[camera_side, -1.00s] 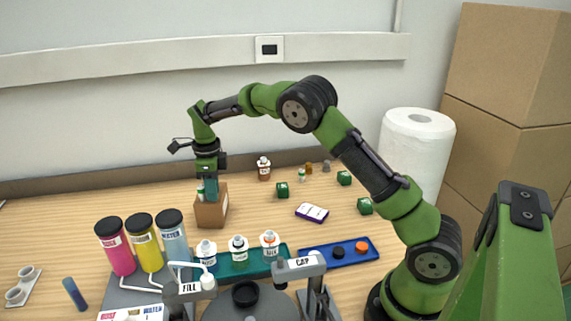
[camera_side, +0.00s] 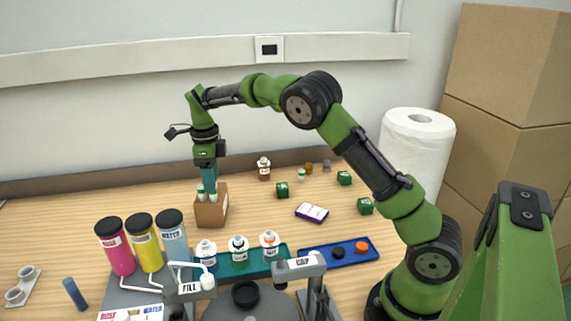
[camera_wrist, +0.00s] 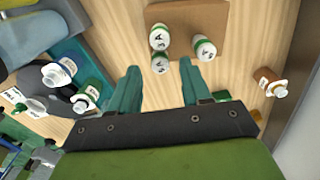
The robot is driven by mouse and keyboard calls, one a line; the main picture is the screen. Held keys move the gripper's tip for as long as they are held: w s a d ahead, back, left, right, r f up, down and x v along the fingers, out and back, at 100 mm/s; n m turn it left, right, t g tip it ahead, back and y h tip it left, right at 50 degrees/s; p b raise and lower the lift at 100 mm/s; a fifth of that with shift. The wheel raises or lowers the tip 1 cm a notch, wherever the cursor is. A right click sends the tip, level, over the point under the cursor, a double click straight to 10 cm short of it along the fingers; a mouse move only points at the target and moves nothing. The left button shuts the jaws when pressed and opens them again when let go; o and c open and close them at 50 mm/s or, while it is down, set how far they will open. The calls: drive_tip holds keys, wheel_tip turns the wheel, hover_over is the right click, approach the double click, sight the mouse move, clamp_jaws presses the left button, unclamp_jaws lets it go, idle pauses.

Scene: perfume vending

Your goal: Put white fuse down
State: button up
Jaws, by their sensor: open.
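Nothing plainly looks like a fuse. Small white-topped vials with green bands stand in a brown box (camera_side: 212,214) at the left of the table. In the wrist view, three are visible: a left one (camera_wrist: 158,38), a lower one (camera_wrist: 159,65) and a right one (camera_wrist: 205,49). The brown box also shows in the wrist view (camera_wrist: 228,14). My gripper (camera_side: 208,184) is above the box with its fingers pointing down. In the wrist view, my gripper (camera_wrist: 160,82) has its two teal fingers spread, with nothing held between them.
Pink (camera_side: 117,247), yellow (camera_side: 145,242) and pale blue (camera_side: 173,239) cylinders stand in front of the box. Bottles stand in a teal tray (camera_side: 256,269); a blue tray (camera_side: 320,257) lies to the right. A brown bottle (camera_side: 263,169) stands behind. Some table at middle right is clear.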

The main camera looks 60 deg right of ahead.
wheel_tip(320, 180, up, 8)
drive_tip(key=r, duration=0.1)
drive_tip(key=s+a+r+n+t+y, duration=0.1)
drive_tip(key=s+r+n+t, duration=0.1)
drive_tip(key=s+r+n, duration=0.35)
drive_tip(key=s+a+r+n+t+y, duration=0.1)
drive_tip(key=s+r+n, duration=0.1)
drive_tip(key=s+n, duration=0.5)
drive_tip(key=s+a+f+n+t, duration=0.2)
drive_tip(key=s+n, duration=0.4)
drive_tip(key=s, duration=0.2)
drive_tip(key=s+a+f+n+t, duration=0.2)
drive_tip(key=s+n, duration=0.4)
drive_tip(key=s, duration=0.3)
drive_tip(key=shift+a+f, duration=0.3)
drive_tip(key=shift+f, duration=0.45)
drive_tip(key=shift+o, duration=0.4)
